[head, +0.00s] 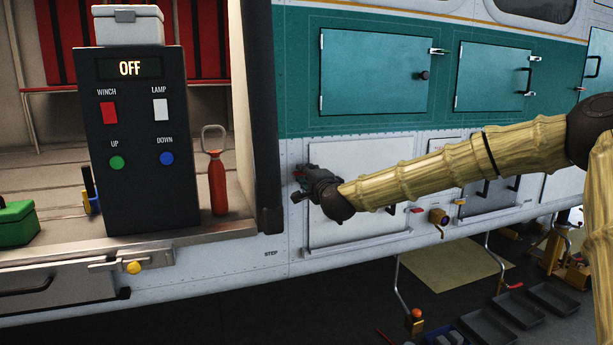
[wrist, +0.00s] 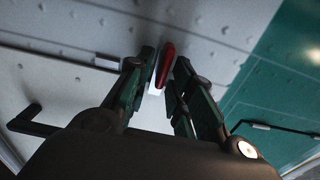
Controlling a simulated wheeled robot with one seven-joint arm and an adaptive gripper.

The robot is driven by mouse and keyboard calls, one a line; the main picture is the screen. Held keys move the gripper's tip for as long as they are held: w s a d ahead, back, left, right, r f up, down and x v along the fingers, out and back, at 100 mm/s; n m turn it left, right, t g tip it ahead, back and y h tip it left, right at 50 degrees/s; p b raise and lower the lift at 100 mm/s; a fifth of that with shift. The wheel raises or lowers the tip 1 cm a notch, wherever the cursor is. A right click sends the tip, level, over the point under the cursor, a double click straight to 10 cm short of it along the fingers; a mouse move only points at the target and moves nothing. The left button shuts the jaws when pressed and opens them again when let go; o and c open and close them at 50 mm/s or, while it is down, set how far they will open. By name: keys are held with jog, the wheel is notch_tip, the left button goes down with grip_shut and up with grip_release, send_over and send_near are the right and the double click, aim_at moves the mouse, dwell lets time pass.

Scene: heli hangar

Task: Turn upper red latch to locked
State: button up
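The upper red latch (wrist: 166,65) is a small red lever on a white mount. In the wrist view it lies between the two fingers of my gripper (wrist: 163,68), slanting a little. The fingers stand apart, one on each side of it, and I cannot tell whether either one touches it. In the head view my gripper (head: 302,183) is at the upper left edge of the white lower panel (head: 370,225), against the fuselage, and it hides the latch.
A dark control box (head: 135,190) reading OFF and a red bottle (head: 217,185) stand on the open bay's floor at left. Teal doors (head: 375,73) are above my arm. A dark handle (wrist: 35,122) shows in the wrist view. Dark trays (head: 488,328) lie below.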

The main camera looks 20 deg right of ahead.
dwell(0.3)
jog(key=s, duration=1.2)
jog(key=shift+d, duration=0.2)
